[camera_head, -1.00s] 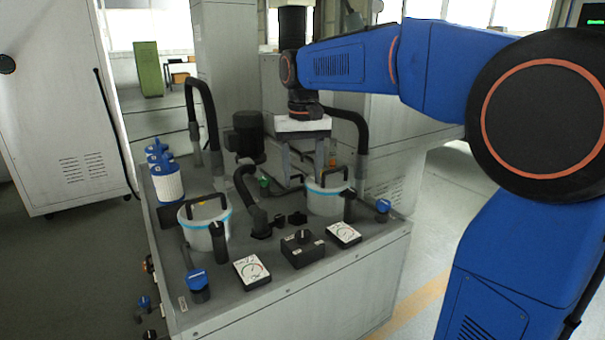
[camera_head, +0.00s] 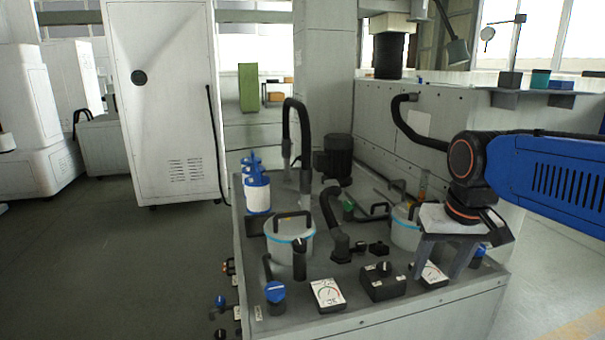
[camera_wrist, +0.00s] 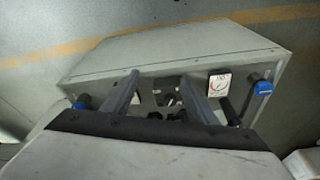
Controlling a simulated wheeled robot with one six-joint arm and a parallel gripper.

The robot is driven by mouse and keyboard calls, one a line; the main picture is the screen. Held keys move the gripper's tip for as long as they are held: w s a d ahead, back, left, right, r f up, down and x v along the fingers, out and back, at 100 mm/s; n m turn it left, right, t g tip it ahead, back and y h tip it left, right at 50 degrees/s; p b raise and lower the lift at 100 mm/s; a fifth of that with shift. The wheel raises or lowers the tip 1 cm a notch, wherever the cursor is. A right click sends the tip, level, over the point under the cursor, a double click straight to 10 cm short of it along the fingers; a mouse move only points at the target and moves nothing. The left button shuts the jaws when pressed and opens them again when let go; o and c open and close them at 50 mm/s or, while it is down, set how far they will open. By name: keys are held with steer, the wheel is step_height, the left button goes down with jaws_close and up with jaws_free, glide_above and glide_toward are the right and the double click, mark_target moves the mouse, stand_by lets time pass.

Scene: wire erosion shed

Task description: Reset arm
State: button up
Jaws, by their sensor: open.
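My gripper (camera_head: 440,264) is at the right of the head view, above the right front part of the grey machine top (camera_head: 345,303). Its two fingers point down and stand apart with nothing between them. In the wrist view my gripper (camera_wrist: 160,88) shows two spread fingers over the machine top. The right lidded white pot (camera_head: 404,232) is partly hidden behind my gripper. A dial gauge (camera_head: 433,273) shows close to the fingers, and another dial gauge (camera_head: 327,294) lies further left.
A left lidded pot (camera_head: 290,240), a blue-topped filter (camera_head: 257,194), a black hose (camera_head: 297,125) and a black knob box (camera_head: 383,282) stand on the machine. A white cabinet (camera_head: 165,110) is behind left. Open floor (camera_head: 90,250) lies to the left.

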steer(key=s+d+f+t, duration=0.2)
steer(key=s+f, duration=0.8)
steer(key=s, duration=0.1)
steer(key=shift+s+n, duration=0.3)
steer(key=shift+o, duration=0.8)
steer(key=shift+w+r, duration=0.1)
stand_by(1.4)
